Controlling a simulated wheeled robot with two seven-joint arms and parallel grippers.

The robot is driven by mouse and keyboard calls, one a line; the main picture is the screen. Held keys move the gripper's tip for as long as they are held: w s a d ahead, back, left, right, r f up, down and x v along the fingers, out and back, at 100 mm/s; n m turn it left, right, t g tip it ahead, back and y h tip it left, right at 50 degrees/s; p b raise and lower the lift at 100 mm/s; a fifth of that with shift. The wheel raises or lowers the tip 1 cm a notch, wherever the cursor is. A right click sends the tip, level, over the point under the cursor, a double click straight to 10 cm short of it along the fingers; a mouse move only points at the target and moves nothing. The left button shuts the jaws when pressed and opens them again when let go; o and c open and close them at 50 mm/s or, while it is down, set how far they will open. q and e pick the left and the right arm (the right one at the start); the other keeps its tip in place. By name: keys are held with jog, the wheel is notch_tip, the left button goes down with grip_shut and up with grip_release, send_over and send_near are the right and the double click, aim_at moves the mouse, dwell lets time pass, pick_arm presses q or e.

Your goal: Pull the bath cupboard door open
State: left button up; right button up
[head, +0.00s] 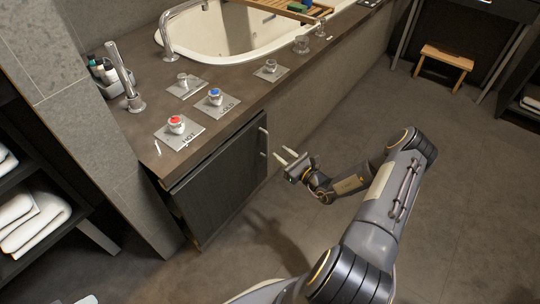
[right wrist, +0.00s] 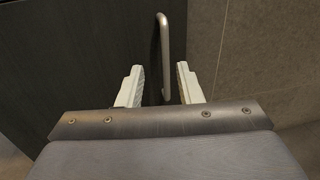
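The bath cupboard door (head: 218,180) is a dark panel under the counter and looks shut. Its slim metal handle (head: 263,143) stands upright near the door's right edge. My right gripper (head: 284,157) is open just to the right of the handle, with its light fingers pointing at the cupboard. In the right wrist view the handle (right wrist: 164,52) shows ahead between the two open fingers (right wrist: 161,86), with its lower end toward the gap. I cannot tell whether a finger touches it. The dark door (right wrist: 70,55) fills the left of that view. My left gripper is not in view.
The brown counter (head: 150,125) above carries hot and cold tap plates, a tall spout (head: 128,80) and the bathtub (head: 235,35). A shelf with white towels (head: 32,220) stands at the left. A wooden stool (head: 445,60) stands far right. The floor right of the door is clear.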

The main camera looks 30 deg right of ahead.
jog(key=f+b+x, duration=0.1)
jog(key=b+x, duration=0.1)
jog(key=x, duration=0.5)
jog(key=shift+w+d+m+h, duration=0.3)
jog(key=shift+w+m, duration=0.05)
jog(key=shift+m, duration=0.05)
grip_shut()
